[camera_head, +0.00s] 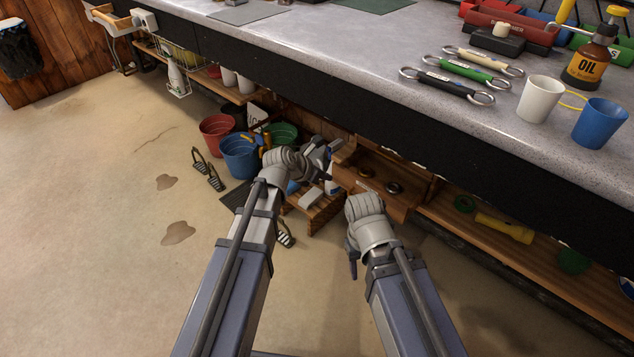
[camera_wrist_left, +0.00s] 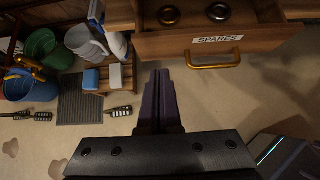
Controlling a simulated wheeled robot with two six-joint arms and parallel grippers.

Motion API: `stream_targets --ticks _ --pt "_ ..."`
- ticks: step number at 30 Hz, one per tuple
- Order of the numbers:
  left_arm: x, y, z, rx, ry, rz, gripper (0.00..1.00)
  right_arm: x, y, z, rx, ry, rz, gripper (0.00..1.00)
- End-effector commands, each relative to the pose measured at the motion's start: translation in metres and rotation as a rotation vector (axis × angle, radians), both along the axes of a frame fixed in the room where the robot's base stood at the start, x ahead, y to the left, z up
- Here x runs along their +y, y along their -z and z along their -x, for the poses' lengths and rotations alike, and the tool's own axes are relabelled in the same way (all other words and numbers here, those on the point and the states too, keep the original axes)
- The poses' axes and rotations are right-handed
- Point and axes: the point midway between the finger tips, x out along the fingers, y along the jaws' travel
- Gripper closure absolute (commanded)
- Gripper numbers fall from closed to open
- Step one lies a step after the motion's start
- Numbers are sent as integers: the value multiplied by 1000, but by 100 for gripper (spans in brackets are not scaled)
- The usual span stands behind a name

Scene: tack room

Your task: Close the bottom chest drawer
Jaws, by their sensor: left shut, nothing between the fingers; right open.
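The wooden drawer (camera_head: 402,205) stands pulled out under the workbench, with round metal pieces inside. In the left wrist view its front (camera_wrist_left: 270,38) has a "SPARES" label and a brass handle (camera_wrist_left: 214,62). Most of the chest is hidden under the bench, so I cannot tell the drawer's level. My left gripper (camera_head: 323,172) is left of the drawer. In its wrist view the left gripper (camera_wrist_left: 159,74) is shut and empty, its fingertips near the drawer front's lower left, left of the handle; contact is unclear. My right gripper (camera_head: 352,268) is open in front of the drawer; its fingers are mostly hidden.
A red bucket (camera_head: 217,132), blue bucket (camera_head: 238,158) and green bucket (camera_head: 283,133) stand farther left. The workbench (camera_head: 350,50) overhangs the drawer. A low shelf (camera_head: 560,270) runs right. The left floor is mostly clear.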

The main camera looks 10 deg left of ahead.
Motion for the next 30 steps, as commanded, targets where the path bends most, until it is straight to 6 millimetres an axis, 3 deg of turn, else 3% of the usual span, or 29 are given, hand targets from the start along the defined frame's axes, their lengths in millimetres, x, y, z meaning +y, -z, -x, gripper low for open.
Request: stream_targets --ticks 2,9,26,30 --pt "-7 17 -11 0 1 0 100 0 17 0 0 -2 -1 50" --pt "-24 10 -35 -1 0 1 100 0 10 0 0 -2 -2 50" --pt "-30 10 -41 0 0 0 100 0 10 0 0 -2 -2 50" --pt "-36 10 -52 0 1 0 100 0 10 0 0 -2 -2 50"
